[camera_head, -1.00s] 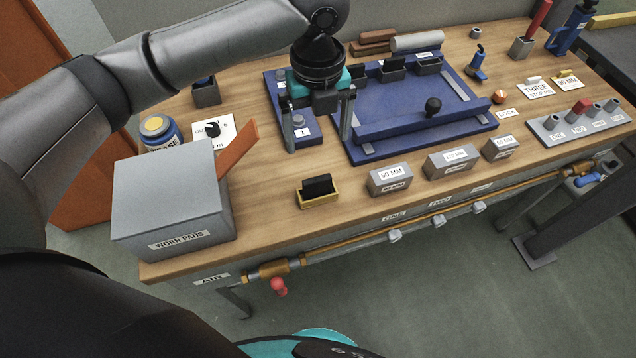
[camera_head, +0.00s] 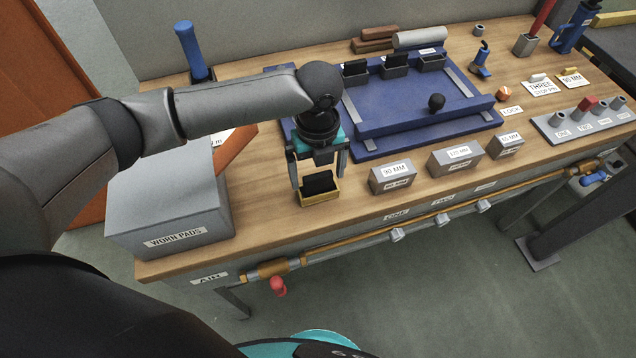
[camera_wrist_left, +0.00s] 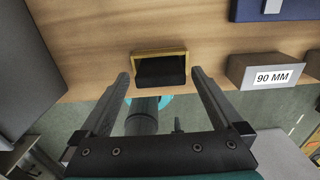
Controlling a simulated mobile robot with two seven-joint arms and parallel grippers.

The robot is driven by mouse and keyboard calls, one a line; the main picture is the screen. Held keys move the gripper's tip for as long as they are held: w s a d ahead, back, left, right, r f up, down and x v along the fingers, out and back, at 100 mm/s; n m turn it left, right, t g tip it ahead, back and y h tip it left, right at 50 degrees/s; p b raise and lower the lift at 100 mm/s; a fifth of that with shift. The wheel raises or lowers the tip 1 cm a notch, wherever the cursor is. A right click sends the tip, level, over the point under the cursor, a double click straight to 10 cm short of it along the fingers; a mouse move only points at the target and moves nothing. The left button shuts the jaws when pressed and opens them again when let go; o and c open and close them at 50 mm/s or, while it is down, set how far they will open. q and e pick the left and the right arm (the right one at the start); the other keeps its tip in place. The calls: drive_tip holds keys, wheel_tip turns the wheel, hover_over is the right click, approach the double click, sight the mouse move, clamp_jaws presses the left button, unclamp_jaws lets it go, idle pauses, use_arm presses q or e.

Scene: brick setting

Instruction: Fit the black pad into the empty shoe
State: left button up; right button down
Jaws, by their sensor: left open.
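The black pad (camera_head: 319,183) stands in a small yellow tray (camera_head: 321,198) near the table's front edge. It also shows in the left wrist view (camera_wrist_left: 160,72). My left gripper (camera_head: 319,180) is open over the tray, one finger towards each end of the pad, not closed on it. Three grey shoes stand at the back of the blue fixture (camera_head: 405,105). The left shoe (camera_head: 356,78) and middle shoe (camera_head: 394,72) hold black pads. The right shoe (camera_head: 431,64) looks empty. My right gripper is not in view.
A grey worn pads box (camera_head: 170,205) stands left of the tray. Grey blocks, the closest marked 90 MM (camera_head: 391,178), stand to its right. A knobbed blue bar (camera_head: 425,120) crosses the fixture's front. Bare wood surrounds the tray.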

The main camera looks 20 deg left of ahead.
sight(319, 174)
use_arm(q)
drive_tip(key=c, duration=1.3)
drive_tip(key=shift+r, duration=0.1)
drive_tip(key=shift+c, duration=0.2)
wheel_tip(319, 174, up, 20)
drive_tip(key=p, duration=0.3)
drive_tip(key=shift+w, duration=0.15)
